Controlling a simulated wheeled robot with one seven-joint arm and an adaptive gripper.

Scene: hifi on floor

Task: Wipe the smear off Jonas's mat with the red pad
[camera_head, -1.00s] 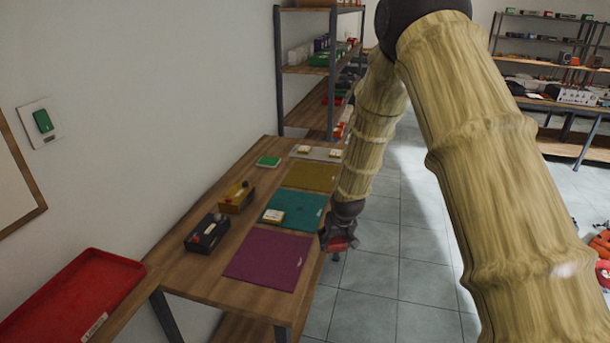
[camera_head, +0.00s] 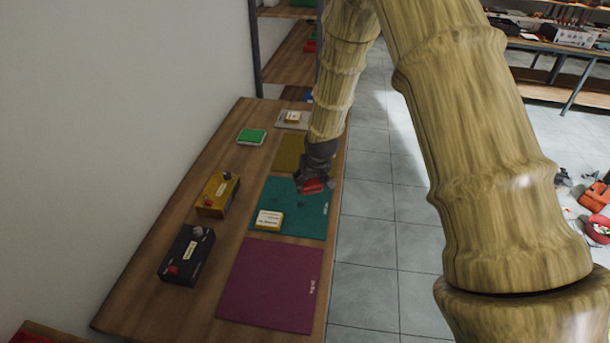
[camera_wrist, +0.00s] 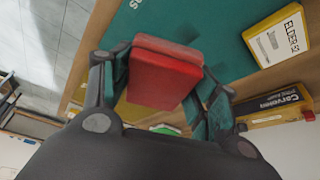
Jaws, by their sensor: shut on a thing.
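My gripper (camera_head: 311,177) is shut on the red pad (camera_head: 314,187), above the far right part of the teal mat (camera_head: 312,222). In the wrist view the red block-shaped pad (camera_wrist: 163,76) sits between my fingers. I cannot tell whether it touches the mat. A purple mat (camera_head: 270,285) lies nearer, and a mustard mat (camera_head: 287,152) lies beyond, partly hidden by my arm. The mats carry small name prints, too small or cut off to read, so I cannot tell which is Jonas's. I cannot clearly make out a smear.
A white-and-yellow box (camera_head: 268,220) stands on the teal mat's near left corner. A yellow device (camera_head: 217,194), a black device (camera_head: 187,255) and a green-topped item (camera_head: 251,136) stand along the wall side of the wooden table (camera_head: 150,300).

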